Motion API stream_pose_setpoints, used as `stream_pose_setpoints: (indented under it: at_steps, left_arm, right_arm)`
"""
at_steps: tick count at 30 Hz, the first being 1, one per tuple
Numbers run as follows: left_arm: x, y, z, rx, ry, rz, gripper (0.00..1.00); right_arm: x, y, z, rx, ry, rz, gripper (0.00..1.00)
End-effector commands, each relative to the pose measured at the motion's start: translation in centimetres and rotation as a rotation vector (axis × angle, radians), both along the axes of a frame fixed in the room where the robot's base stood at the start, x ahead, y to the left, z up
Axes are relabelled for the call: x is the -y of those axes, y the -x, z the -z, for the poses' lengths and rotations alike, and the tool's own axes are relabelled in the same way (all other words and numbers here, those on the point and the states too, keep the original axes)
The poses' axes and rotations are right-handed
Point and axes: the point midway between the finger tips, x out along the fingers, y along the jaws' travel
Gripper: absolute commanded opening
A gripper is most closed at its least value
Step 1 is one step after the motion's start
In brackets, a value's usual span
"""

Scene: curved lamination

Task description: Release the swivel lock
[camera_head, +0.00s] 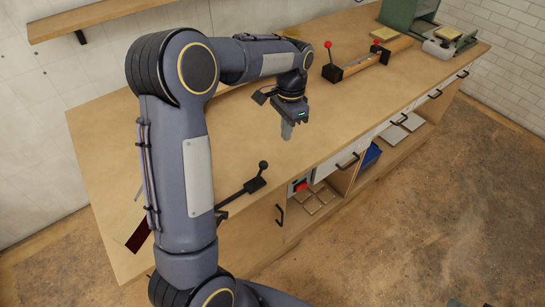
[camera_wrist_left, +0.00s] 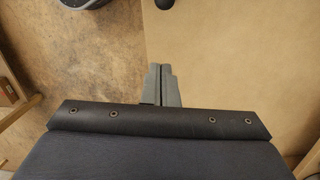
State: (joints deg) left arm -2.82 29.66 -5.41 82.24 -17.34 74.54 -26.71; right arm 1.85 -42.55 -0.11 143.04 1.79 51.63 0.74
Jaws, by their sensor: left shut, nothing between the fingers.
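A black lever with a ball knob (camera_head: 256,182) sits at the front edge of the workbench, partly behind my left arm; I cannot tell for sure that it is the swivel lock. A dark round knob (camera_wrist_left: 166,3) shows at the top edge of the left wrist view. My left gripper (camera_head: 287,131) points down above the bench top, to the right of the lever and apart from it. Its fingers are closed together and empty, as the left wrist view also shows (camera_wrist_left: 162,72). My right gripper is not in view.
A clamp fixture with red-knobbed levers (camera_head: 330,70) stands on the bench (camera_head: 375,100) further back. A green machine (camera_head: 405,15) is at the far end. A red knob (camera_head: 301,186) shows under the front edge, beside open shelves. Bench top around the gripper is clear.

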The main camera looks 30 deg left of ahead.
Motion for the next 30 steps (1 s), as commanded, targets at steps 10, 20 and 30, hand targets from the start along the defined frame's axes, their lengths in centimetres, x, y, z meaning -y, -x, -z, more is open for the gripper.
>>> stream_pose_setpoints:
  at_steps: [10,20,30]
  left_arm:
    - [0.0,0.2,1.5,-0.002,0.001,-0.002,0.0]
    - [0.1,1.0,8.2,-0.006,0.001,-0.001,0.0]
    - [-1.5,3.6,8.5,0.002,0.002,-0.003,0.0]
  right_arm:
    - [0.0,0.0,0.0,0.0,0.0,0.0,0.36]
    - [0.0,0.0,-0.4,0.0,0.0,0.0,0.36]
    - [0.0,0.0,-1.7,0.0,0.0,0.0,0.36]
